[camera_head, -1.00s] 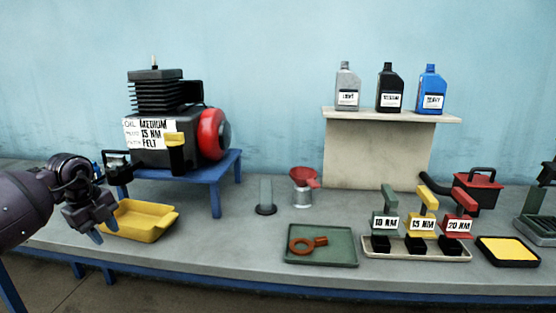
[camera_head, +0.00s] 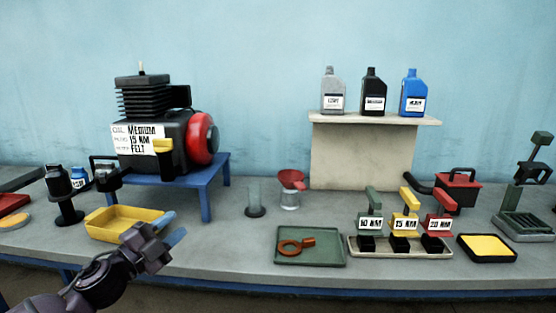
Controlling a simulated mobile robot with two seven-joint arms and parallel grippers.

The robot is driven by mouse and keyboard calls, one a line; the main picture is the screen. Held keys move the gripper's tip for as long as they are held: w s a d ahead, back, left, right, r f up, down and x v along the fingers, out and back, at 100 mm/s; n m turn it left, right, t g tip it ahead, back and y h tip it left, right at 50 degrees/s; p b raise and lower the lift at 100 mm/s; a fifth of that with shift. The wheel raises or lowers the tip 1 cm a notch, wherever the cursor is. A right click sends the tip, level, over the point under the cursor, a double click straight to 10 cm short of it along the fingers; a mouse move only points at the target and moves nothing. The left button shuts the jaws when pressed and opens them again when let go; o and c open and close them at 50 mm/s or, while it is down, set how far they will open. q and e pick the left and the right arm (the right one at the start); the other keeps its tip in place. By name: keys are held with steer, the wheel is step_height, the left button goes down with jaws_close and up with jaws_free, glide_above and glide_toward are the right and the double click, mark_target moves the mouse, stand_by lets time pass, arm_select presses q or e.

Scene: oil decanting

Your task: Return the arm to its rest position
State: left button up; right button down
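My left arm comes in from the lower left, and its gripper (camera_head: 176,229) hangs in front of the bench's front edge, just right of and in front of the yellow drain pan (camera_head: 112,224). Its two bluish fingertips are spread apart with nothing visible between them. My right gripper is not in view. The compressor (camera_head: 152,125) with a red round cover stands on a blue stand (camera_head: 217,180), its label reading MEDIUM, 15 NM, FELT.
A green tray (camera_head: 328,258) holds an orange ring tool (camera_head: 295,246). A red funnel (camera_head: 291,180) sits on a clear jar. Oil bottles (camera_head: 373,92) stand on a raised shelf (camera_head: 360,155). Torque tools (camera_head: 404,220) stand in a rack. Dark items (camera_head: 63,195) stand at the left.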

arm_select(q)
steer(key=s+a+f+n+y+p, duration=0.25)
steer(key=s+f+n+y, duration=0.65)
steer(key=s+f+n, duration=0.65)
steer(key=s+f+n+g+y, duration=0.1)
steer(key=s+f+g, duration=0.1)
steer(key=s+f, duration=0.2)
steer(key=s+a+f+n+g+y+p, duration=0.1)
steer(key=s+f, duration=0.3)
steer(key=s, duration=0.6)
steer(key=s+a+f+n+g+y+p, duration=0.1)
steer(key=s+f+n+g, duration=0.1)
steer(key=s+f, duration=0.3)
steer(key=s, duration=0.3)
steer(key=shift+g, duration=0.3)
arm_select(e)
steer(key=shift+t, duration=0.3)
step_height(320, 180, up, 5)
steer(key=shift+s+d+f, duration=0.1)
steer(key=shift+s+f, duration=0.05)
arm_select(q)
steer(key=shift+f, duration=0.1)
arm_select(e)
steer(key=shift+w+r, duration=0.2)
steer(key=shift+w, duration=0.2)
